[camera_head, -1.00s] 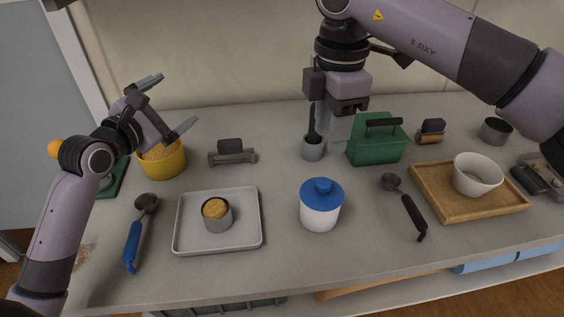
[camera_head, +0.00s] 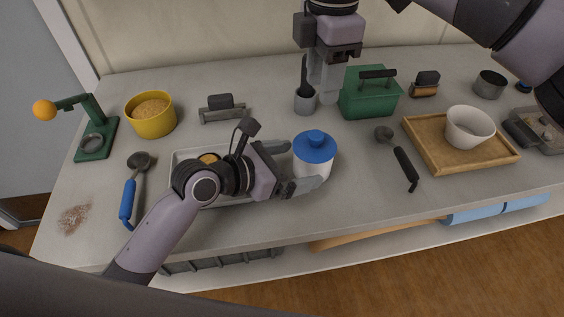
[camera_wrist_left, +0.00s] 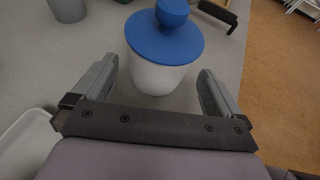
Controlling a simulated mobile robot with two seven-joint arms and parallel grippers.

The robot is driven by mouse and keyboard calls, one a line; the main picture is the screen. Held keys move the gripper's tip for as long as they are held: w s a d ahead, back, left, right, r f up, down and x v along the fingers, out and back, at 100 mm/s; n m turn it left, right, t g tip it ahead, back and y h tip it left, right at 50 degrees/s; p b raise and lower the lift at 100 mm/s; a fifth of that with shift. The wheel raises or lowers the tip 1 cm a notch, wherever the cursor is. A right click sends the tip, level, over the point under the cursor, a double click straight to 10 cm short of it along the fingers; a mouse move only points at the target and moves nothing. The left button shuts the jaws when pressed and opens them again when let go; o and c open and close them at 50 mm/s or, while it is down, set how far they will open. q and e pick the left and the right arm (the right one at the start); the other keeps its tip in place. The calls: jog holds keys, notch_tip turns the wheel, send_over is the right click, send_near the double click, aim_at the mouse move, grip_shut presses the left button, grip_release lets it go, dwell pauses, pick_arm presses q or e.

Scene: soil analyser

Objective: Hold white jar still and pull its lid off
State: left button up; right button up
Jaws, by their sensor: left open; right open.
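The white jar (camera_head: 312,169) stands upright on the table with its blue lid (camera_head: 314,147) on, a round knob on top. My left gripper (camera_head: 300,166) is open at the jar's left side, one finger behind it and one in front. In the left wrist view the white jar body (camera_wrist_left: 156,78) and blue lid (camera_wrist_left: 165,38) are just ahead of and between the open fingers (camera_wrist_left: 158,85). I cannot tell whether the fingers touch the jar. My right gripper (camera_head: 324,88) is open and empty, pointing down behind the jar, near the grey cup.
A grey tray (camera_head: 184,156) lies under my left arm. A grey cup (camera_head: 305,101) and green box (camera_head: 368,98) stand behind the jar. A black-handled scoop (camera_head: 400,160) and wooden tray (camera_head: 428,149) are to the right. The table's front edge is close.

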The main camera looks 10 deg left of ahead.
aim_at(298, 164)
pick_arm(q)
jog(key=shift+x, duration=2.15)
jog(key=shift+w, duration=0.1)
jog(key=c, duration=1.1)
jog(key=shift+c, duration=0.2)
jog(key=o, duration=0.3)
jog(key=shift+c, duration=1)
jog(key=shift+f, duration=0.1)
